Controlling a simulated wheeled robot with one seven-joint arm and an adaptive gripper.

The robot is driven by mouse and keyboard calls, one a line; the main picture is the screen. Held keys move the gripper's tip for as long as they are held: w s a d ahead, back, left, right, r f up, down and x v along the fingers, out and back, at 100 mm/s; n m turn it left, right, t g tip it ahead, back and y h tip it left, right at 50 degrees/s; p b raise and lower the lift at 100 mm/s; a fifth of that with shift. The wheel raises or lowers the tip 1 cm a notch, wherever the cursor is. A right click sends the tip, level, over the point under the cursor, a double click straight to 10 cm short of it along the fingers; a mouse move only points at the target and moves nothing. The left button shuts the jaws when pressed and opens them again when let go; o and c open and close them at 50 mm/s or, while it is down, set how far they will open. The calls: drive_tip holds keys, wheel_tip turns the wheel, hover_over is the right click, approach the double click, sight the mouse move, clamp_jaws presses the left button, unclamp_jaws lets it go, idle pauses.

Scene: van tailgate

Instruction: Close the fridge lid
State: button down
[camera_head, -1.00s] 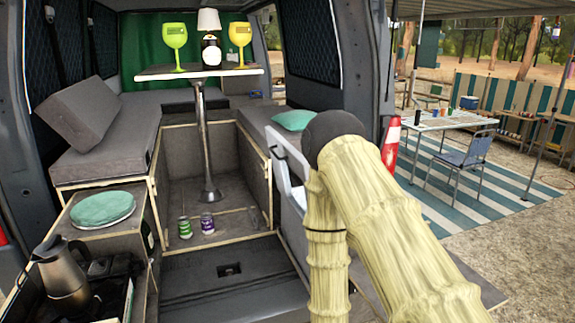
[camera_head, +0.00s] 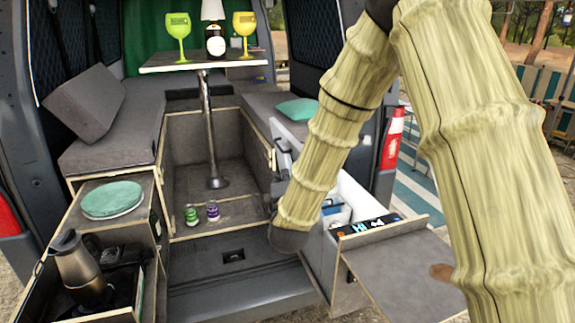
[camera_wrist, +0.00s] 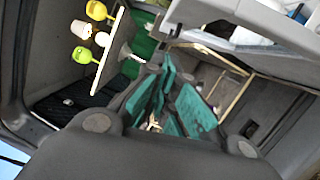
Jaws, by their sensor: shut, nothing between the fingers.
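The fridge (camera_head: 352,190) is a white open-topped box at the right of the van's rear, with items visible inside. A pale panel with a grey handle (camera_head: 283,150), apparently its lid, stands raised at the far end. My arm hides part of both. In the wrist view, a pale panel with a dark handle recess (camera_wrist: 222,27), seemingly the lid, is at the top, beside white fridge contents (camera_wrist: 258,38). My gripper (camera_wrist: 172,100) shows green finger pads in the wrist view, shut and empty, apart from the panel in the picture.
Two small cans (camera_head: 202,213) stand on the floor edge. A side shelf (camera_head: 400,270) extends at right.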

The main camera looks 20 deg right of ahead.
drive_tip(key=w+d+r+p, duration=0.1)
drive_tip(key=w+d+p, duration=0.5)
drive_tip(key=w, duration=0.3)
drive_tip(key=shift+w, duration=0.35)
drive_tip(key=shift+d, duration=0.1)
idle(0.5)
